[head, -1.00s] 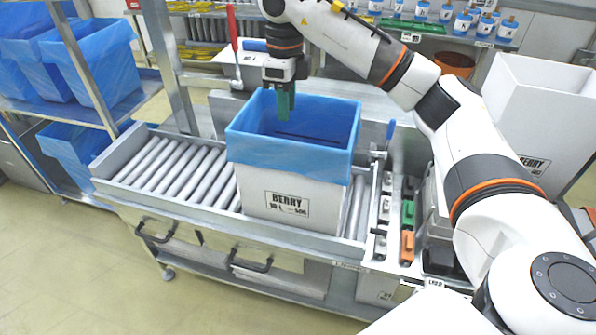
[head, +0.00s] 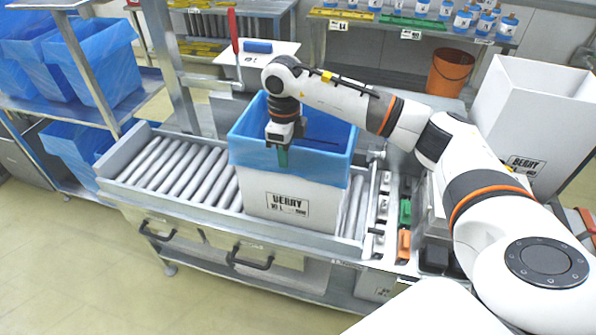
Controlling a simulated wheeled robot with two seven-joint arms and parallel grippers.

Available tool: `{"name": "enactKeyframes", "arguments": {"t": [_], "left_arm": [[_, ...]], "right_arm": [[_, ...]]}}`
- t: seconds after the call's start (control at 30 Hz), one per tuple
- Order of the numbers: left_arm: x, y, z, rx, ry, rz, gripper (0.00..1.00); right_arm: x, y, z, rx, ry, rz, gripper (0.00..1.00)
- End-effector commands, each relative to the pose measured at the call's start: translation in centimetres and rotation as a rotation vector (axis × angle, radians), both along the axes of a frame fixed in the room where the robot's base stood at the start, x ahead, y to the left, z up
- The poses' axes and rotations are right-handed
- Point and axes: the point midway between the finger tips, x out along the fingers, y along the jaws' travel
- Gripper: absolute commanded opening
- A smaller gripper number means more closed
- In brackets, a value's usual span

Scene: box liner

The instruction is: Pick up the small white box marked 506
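A white box (head: 262,203) marked BERRY 10 L stands upright on the roller conveyor, lined with a blue bag (head: 240,150) folded over its rim. The small code on its label is hard to read now. Small white pieces (head: 385,181) sit in a narrow rack right of it; no 506 is legible on them. My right gripper (head: 283,160) points down at the front rim of the lined box, its green fingertips in front of the blue liner. Whether it touches the liner or grips anything cannot be told. My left gripper is out of view.
The roller conveyor (head: 170,165) is free left of the box. The rack also holds a green piece (head: 405,212) and an orange piece (head: 404,243). A large white box (head: 535,115) stands at right. An orange bucket (head: 450,72) is behind. Blue-lined bins (head: 92,58) fill the left shelf.

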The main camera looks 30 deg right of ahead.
Motion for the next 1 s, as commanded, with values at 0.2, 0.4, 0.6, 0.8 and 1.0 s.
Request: {"name": "enactKeyframes", "arguments": {"t": [0.2,0.4,0.6,0.8,1.0], "left_arm": [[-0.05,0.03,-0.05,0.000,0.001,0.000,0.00],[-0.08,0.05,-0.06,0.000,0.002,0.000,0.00],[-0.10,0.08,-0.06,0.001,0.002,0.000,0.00],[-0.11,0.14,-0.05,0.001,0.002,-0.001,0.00],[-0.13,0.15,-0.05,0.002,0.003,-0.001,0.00]], "right_arm": [[0.00,0.01,-0.01,0.000,0.000,0.000,0.15],[0.00,0.01,0.01,0.000,0.000,0.000,0.00],[0.00,0.01,0.03,0.000,0.000,0.000,0.00],[0.00,0.01,0.04,0.000,0.000,0.000,0.00],[0.00,0.00,0.05,0.000,0.000,0.000,0.00]]}}
